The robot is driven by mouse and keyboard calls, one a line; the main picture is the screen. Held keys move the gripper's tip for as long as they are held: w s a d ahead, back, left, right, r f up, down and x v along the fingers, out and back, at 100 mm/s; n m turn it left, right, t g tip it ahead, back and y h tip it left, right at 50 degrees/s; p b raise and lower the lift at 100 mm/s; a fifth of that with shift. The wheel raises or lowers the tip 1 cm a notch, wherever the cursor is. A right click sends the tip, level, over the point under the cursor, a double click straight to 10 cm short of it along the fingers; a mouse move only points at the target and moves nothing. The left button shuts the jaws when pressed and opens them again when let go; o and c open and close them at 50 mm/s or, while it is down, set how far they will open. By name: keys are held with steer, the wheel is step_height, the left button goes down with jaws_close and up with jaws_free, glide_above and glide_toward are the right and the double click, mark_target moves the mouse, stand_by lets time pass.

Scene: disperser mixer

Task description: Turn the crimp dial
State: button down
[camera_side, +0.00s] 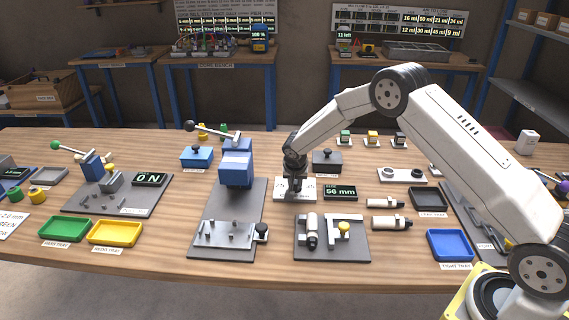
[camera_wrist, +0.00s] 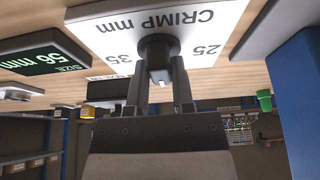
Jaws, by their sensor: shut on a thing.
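The crimp dial (camera_wrist: 158,46) is a dark round knob on a white plate (camera_wrist: 93,30) marked "CRIMP mm", with 35 and 25 readable in the wrist view. My gripper (camera_wrist: 162,75) is shut on the dial, one finger on each side of it. In the side view my gripper (camera_side: 294,186) reaches down onto the white plate (camera_side: 282,195) and hides most of the dial. A size display (camera_side: 341,192) beside the plate reads "56 mm"; it also shows in the wrist view (camera_wrist: 43,57).
A blue press (camera_side: 236,165) stands left of the plate. A grey fixture board (camera_side: 332,250) with cylinders and a yellow knob lies in front. A dark lidded box (camera_side: 327,160) is behind. Loose cylinders (camera_side: 390,223), a black tray (camera_side: 428,198) and a blue tray (camera_side: 450,244) are to the right.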

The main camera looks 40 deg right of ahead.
steer(key=shift+c, duration=2.4)
jaws_free()
steer(key=shift+r, duration=0.15)
steer(key=v, duration=0.7)
steer(key=shift+r, duration=0.25)
steer(key=shift+s+a, duration=0.1)
steer(key=shift+a, duration=0.05)
steer(key=s+a+r+n+y, duration=0.1)
steer(key=s+a+n, duration=0.1)
steer(key=s, duration=0.7)
steer(key=s+a+r+n+y, duration=0.1)
steer(key=s+n, duration=0.3)
steer(key=s, duration=0.6)
steer(key=s+a+r+n+y, duration=0.1)
steer(key=s+a+r+n, duration=0.2)
steer(key=s, duration=0.7)
steer(key=shift+a+g, duration=0.2)
steer(key=shift+g, duration=0.1)
